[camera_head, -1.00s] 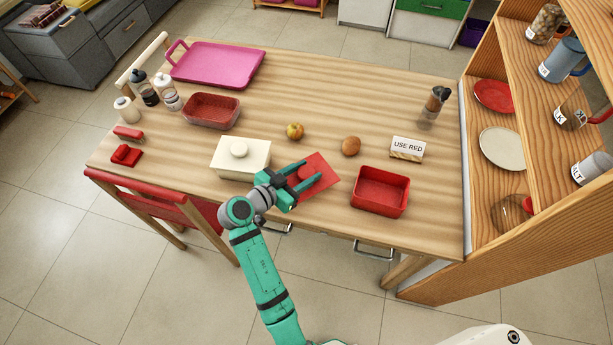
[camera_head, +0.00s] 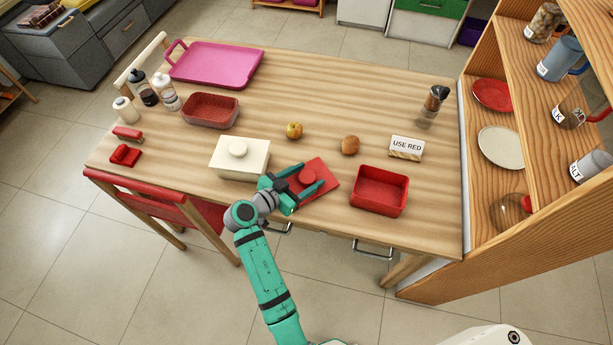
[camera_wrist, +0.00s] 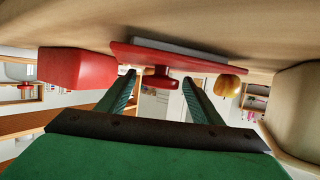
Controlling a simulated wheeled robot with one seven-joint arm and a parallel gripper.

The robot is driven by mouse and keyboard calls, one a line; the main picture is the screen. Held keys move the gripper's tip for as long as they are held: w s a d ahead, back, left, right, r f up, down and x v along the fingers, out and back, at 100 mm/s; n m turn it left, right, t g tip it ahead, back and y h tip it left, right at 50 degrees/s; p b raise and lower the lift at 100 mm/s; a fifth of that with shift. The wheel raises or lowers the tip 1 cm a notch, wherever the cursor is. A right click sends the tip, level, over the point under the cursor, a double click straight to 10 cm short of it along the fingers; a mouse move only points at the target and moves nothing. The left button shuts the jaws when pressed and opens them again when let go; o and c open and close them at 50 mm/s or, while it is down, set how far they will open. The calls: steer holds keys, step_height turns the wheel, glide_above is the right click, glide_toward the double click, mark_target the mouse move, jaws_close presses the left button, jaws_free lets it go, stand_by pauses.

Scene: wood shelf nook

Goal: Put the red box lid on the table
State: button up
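The red box lid (camera_head: 322,172) is a flat red square with a round knob. It appears to lie on the wooden table (camera_head: 240,212), knob up, between the cream box and the open red box (camera_head: 378,200). My gripper (camera_head: 311,176) is open, with one finger on each side of the knob. The wrist view is upside down; there the knob (camera_wrist: 161,80) sits beyond and between the spread fingertips (camera_wrist: 158,85), with gaps on both sides. The lid plate (camera_wrist: 165,55) has a pale layer against the table side.
A cream lidded box (camera_head: 240,165) stands close left of my gripper. An apple (camera_head: 294,130), a brown roll (camera_head: 350,145) and a "USE RED" sign (camera_head: 406,148) stand behind. A pink tray (camera_head: 215,65) lies at the back left. Shelves (camera_head: 530,130) border the right side.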

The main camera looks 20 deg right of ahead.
steer(key=shift+a+r, duration=0.2)
steer(key=shift+a, duration=0.05)
steer(key=v, duration=1.1)
steer(key=shift+s+a+r, duration=0.1)
steer(key=shift+a, duration=0.05)
